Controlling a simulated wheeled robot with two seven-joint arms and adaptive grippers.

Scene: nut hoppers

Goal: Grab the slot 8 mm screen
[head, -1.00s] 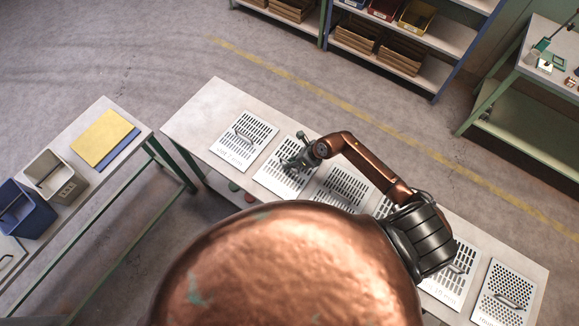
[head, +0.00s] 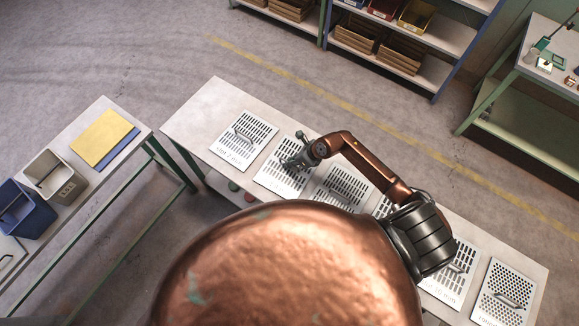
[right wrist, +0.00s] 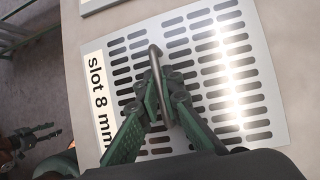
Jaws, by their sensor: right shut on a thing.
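The slot 8 mm screen (head: 271,181) is a light metal plate with rows of slots, lying on the long table, second from the left. Its printed label "slot 8 mm" (right wrist: 98,98) reads clearly in the right wrist view, where the slotted plate (right wrist: 235,75) fills most of the picture. My right gripper (head: 290,163) is over this screen. In the right wrist view its green fingers (right wrist: 160,92) are shut on the screen's grey bar handle (right wrist: 155,62). The plate looks flat on the table. A green-fingered gripper (right wrist: 38,136), seemingly my left, shows small at the lower left there; its opening is unclear.
A slotted screen with a handle (head: 243,140) lies to the left on the long table (head: 200,112). More screens lie to the right, up to a round-holed one (head: 505,293).

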